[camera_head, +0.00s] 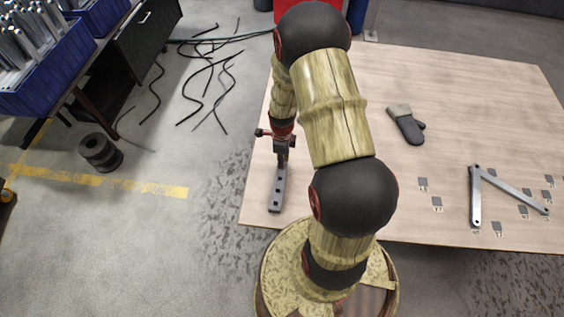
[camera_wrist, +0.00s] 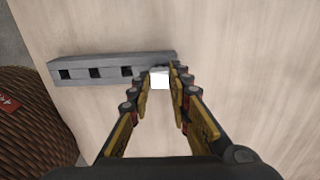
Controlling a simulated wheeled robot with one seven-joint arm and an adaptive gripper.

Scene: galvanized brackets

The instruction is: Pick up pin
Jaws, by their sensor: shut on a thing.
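My gripper (camera_wrist: 163,71) points down at the wooden table, its two fingers close together. In the wrist view a small bright, square-ended piece, which looks like the pin (camera_wrist: 159,80), sits between the fingertips, and they are shut on it. A grey bar with square holes (camera_wrist: 95,67) lies at the fingertips, its right end partly hidden by them. Whether the pin is still in a hole of the bar cannot be told. In the head view my gripper (camera_head: 282,157) is over the far end of the bar (camera_head: 277,192); the pin cannot be made out there.
The wooden table (camera_head: 460,100) is clear around the bar. Two joined metal strips (camera_head: 475,198) and several small dark tagged pieces lie at the right. A black spool (camera_head: 100,152) and loose cables are on the floor at left.

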